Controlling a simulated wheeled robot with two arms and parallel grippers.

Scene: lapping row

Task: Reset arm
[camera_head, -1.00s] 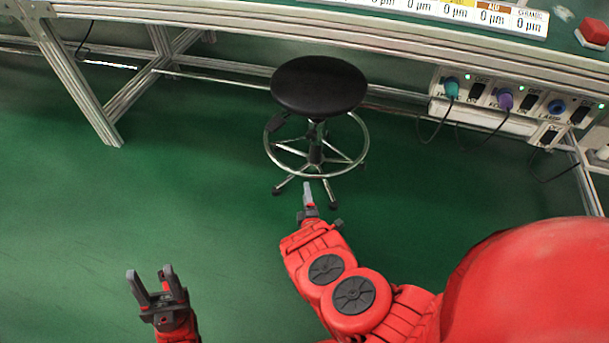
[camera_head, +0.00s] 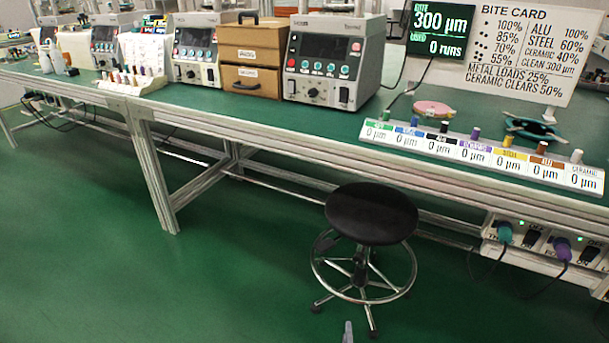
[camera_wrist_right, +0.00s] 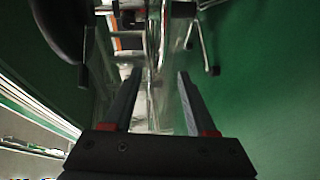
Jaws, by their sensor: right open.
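My right gripper shows in the right wrist view (camera_wrist_right: 155,100) with its two fingers apart and nothing between them. In the head view only the tip of my right gripper (camera_head: 348,333) shows at the bottom edge, in front of the stool. My left gripper is out of view. The black round stool (camera_head: 371,214) with a chrome foot ring stands on the green floor before the bench. A dark rounded part at the upper left of the right wrist view looks like the stool seat (camera_wrist_right: 62,25).
The long green-topped bench (camera_head: 290,120) crosses the head view. It bears control units (camera_head: 334,60), wooden drawers (camera_head: 250,57), a labelled strip (camera_head: 480,153) and a bite card (camera_head: 522,45). Power sockets (camera_head: 545,242) hang under its right part. The floor at lower left (camera_head: 90,270) is clear.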

